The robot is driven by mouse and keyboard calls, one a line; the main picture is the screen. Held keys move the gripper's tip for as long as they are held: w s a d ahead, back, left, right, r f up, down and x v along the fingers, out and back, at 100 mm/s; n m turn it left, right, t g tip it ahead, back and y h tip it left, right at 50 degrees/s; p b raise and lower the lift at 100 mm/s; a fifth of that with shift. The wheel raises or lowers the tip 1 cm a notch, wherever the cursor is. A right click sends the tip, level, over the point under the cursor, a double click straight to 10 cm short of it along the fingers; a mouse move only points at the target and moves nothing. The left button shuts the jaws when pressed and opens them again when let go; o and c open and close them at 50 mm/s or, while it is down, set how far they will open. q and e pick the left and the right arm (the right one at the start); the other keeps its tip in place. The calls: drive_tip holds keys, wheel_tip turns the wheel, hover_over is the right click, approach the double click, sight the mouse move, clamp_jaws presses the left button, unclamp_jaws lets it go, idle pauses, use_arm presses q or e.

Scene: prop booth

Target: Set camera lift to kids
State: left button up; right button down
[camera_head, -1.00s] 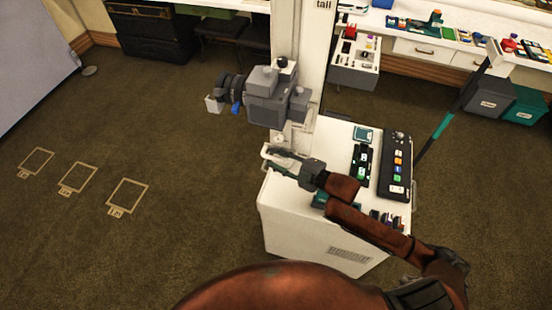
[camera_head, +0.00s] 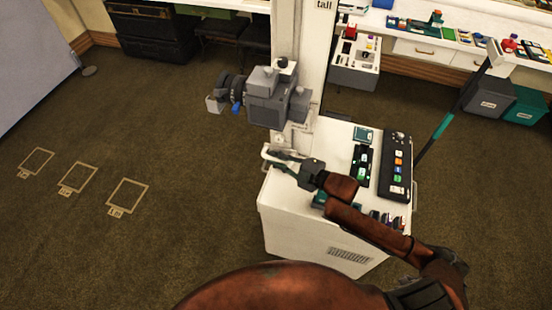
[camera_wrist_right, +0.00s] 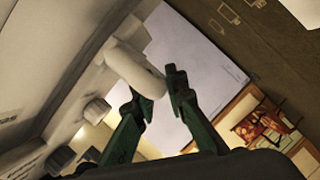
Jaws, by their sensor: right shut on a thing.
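The camera lift is a white upright column (camera_head: 297,30) with a "tall" label (camera_head: 324,5) near the top of the picture. A grey camera (camera_head: 270,105) sits on the column well below that label. A "kids" mark cannot be read. A white handle (camera_head: 266,152) sticks out at the column's foot, by the cart's left edge; it also shows as a thick white loop in the right wrist view (camera_wrist_right: 135,66). My right gripper (camera_head: 276,160) is at this handle, with its dark green fingers (camera_wrist_right: 162,84) closed on the loop's end. My left gripper is out of view.
The white cart (camera_head: 315,230) carries a black button panel (camera_head: 396,165) and small dark items. A counter with props (camera_head: 440,35) runs along the back. Bins (camera_head: 488,98) stand at right. The carpet at left is open, with several taped frames (camera_head: 128,196).

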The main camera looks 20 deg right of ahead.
drive_tip(key=shift+f, duration=0.1)
wheel_tip(320, 180, down, 5)
drive_tip(key=shift+s+r+b, duration=0.1)
drive_tip(key=shift+s+b, duration=0.05)
drive_tip(key=shift+b, duration=0.45)
drive_tip(key=c, duration=2.3)
unclamp_jaws()
drive_tip(key=shift+c, duration=0.2)
drive_tip(key=o, duration=0.4)
drive_tip(key=shift+r, duration=0.1)
drive_tip(key=shift+r, duration=0.15)
